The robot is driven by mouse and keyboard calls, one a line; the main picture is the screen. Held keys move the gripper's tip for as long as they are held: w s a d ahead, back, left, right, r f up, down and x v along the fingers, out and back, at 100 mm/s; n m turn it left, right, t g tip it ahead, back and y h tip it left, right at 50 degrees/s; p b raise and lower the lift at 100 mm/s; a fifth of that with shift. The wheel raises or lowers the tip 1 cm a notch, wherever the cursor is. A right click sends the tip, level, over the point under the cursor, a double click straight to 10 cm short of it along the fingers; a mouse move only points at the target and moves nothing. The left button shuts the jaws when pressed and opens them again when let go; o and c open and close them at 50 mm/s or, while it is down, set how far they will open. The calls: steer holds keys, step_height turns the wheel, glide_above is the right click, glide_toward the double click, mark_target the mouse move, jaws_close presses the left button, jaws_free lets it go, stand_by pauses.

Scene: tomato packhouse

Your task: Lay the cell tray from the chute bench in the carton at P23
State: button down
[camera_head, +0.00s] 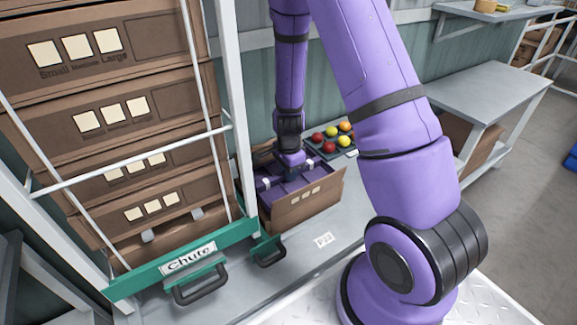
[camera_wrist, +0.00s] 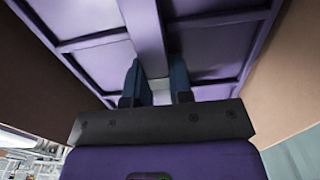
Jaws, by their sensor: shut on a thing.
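The purple cell tray (camera_head: 268,189) is inside the open brown carton (camera_head: 308,206), which stands on the grey bench behind the P23 label (camera_head: 323,240). My gripper (camera_head: 291,172) reaches down into the carton from above. In the wrist view my gripper (camera_wrist: 156,84) is shut on the pale middle bar of the cell tray (camera_wrist: 205,52). The carton's brown walls (camera_wrist: 278,75) show on both sides of the tray there. The tray's cells look empty. Whether its underside touches the carton floor is hidden.
A dark tray (camera_head: 322,154) of red, yellow and orange tomatoes sits just behind the carton. A rack of stacked brown cartons (camera_head: 120,115) with a green Chute bar (camera_head: 150,272) stands at the left. A grey bench (camera_head: 480,95) stands at the right.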

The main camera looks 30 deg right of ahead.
steer(key=shift+f, duration=3.95)
steer(key=shift+f, duration=0.7)
steer(key=c, duration=0.9)
jaws_free()
steer(key=shift+c, duration=0.2)
steer(key=c, duration=0.3)
steer(key=shift+r, duration=4.2)
steer(key=shift+r, duration=0.15)
